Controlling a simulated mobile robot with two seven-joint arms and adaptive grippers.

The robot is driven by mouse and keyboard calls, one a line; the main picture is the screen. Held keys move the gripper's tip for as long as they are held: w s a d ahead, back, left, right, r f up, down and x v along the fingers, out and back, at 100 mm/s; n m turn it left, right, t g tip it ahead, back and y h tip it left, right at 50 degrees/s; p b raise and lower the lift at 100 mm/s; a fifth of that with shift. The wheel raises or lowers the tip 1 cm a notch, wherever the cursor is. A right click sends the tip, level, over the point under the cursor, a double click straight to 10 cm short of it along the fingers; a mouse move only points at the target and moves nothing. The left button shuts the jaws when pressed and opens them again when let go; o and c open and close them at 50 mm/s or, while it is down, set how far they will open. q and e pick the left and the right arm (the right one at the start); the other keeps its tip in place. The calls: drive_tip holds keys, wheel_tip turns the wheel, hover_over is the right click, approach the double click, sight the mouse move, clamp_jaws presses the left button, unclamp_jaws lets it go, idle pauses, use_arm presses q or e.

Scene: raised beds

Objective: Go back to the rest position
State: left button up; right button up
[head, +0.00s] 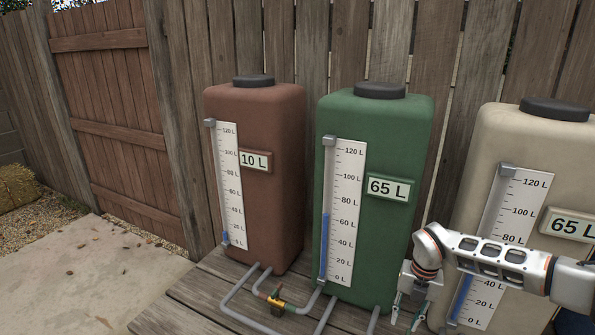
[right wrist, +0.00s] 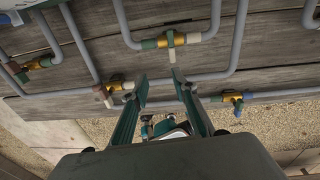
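My right gripper (head: 407,318) hangs fingers-down at the lower right of the head view, in front of the gap between the green and beige tanks. In the right wrist view its two fingers (right wrist: 160,82) stand apart with nothing held between them. Beyond the fingertips are grey pipes and brass valves, including a valve with a pale handle (right wrist: 172,40) and one left of the fingers (right wrist: 112,89). Another valve (right wrist: 236,98) with a blue handle lies right of the fingers. My left gripper is in neither view.
A brown tank (head: 255,205) reads 10 L, a green tank (head: 385,135) 65 L, and a beige tank (head: 490,145) 65 L. They stand on a wooden deck (head: 185,300) before a fence. A brass valve (head: 276,301) sits in the front pipes.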

drive_tip(key=s+a+f+n+g+y, duration=0.1)
drive_tip(key=s+a+y, duration=0.35)
drive_tip(key=a, duration=0.85)
drive_tip(key=s+a+f+n+y, duration=0.1)
drive_tip(key=s+a+y, duration=0.4)
drive_tip(key=a, duration=0.9)
drive_tip(key=s+a+r+m+t+y, duration=0.3)
drive_tip(key=a+r+m+t+y, duration=0.45)
drive_tip(key=a+r, duration=0.3)
drive_tip(key=w+d+f+m+t+h, duration=0.1)
drive_tip(key=d+f+m+t+h, duration=0.4)
drive_tip(key=d+m+t+h, duration=0.6)
drive_tip(key=s+d+f+m+g+h, duration=0.4)
drive_tip(key=s+d+f+m+g, duration=0.2)
drive_tip(key=s+d+f+m, duration=0.3)
drive_tip(key=s+d+f, duration=0.3)
drive_tip(key=f, duration=0.2)
drive_tip(key=shift+d+g, duration=0.35)
